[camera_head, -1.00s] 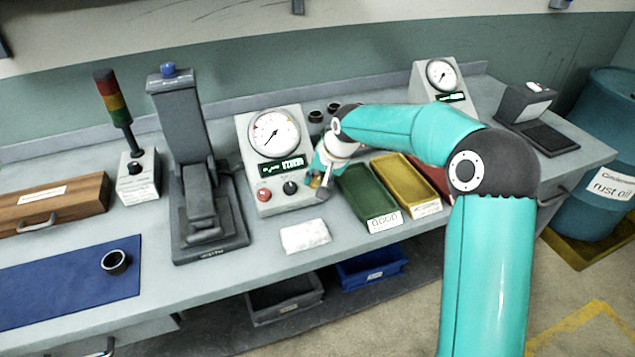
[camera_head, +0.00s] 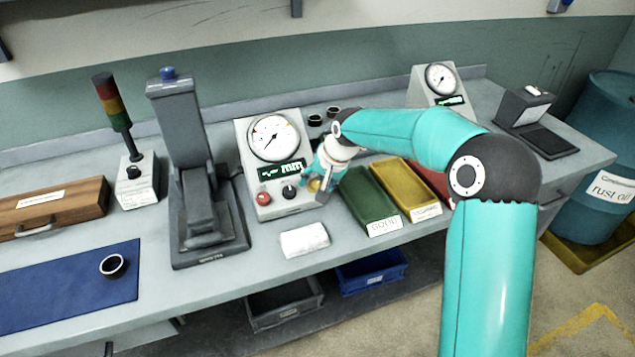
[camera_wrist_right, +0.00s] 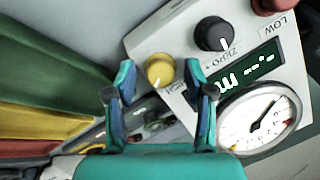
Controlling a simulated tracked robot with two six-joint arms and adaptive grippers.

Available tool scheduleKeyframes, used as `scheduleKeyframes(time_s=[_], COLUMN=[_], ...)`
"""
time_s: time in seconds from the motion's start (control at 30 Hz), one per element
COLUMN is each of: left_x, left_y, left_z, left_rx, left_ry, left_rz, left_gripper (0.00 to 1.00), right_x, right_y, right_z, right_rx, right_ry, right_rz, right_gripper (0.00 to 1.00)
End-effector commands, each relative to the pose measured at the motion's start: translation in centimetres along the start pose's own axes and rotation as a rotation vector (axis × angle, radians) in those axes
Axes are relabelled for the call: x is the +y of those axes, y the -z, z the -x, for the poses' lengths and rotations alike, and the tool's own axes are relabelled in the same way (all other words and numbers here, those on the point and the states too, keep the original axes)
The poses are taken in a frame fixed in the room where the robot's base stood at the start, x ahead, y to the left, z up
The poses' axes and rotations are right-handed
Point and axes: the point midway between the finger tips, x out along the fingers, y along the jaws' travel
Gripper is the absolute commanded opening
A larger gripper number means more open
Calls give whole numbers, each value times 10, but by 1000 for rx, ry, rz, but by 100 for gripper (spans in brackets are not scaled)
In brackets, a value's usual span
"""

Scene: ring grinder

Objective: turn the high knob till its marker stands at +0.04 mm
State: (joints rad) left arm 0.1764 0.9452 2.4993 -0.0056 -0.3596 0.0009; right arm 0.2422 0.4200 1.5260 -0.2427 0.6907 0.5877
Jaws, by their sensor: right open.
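The high knob is yellow (camera_wrist_right: 160,70) and sits at the edge of the gauge unit's sloped face, beside the black zero knob (camera_wrist_right: 213,33). My right gripper (camera_wrist_right: 160,82) is open, with one finger on either side of the yellow knob in the wrist view; I cannot tell whether they touch it. In the head view my right gripper (camera_head: 322,188) is at the lower right corner of the gauge unit (camera_head: 250,160) and hides most of the yellow knob. The knob's marker and scale are too small to read. My left gripper is not in view.
The red low knob (camera_head: 263,199) is on the same face, under the dial (camera_head: 273,138) and green display (camera_head: 282,170). A green tray (camera_head: 370,198) and a yellow tray (camera_head: 405,188) stand to the right. A white cloth (camera_head: 304,240) lies in front.

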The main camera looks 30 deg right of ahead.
Motion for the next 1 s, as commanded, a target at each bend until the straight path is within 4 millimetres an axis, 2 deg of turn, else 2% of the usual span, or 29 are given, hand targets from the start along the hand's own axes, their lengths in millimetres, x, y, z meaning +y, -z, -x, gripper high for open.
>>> scheduleKeyframes(time_s=[0.17, 0.6, 0.8, 1.0], left_x=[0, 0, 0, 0], left_y=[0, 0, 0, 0], left_z=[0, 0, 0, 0], left_rx=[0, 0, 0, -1], left_ry=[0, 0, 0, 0], left_rz=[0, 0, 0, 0], left_gripper=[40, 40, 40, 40], right_x=[-1, -1, 0, 0], right_y=[1, 1, 0, 0], right_z=[17, 99, 116, 118], right_rx=[3, 4, 2, 0], right_ry=[2, 2, 1, 0], right_rz=[0, 0, 0, 0], right_gripper=[54, 54, 54, 54])
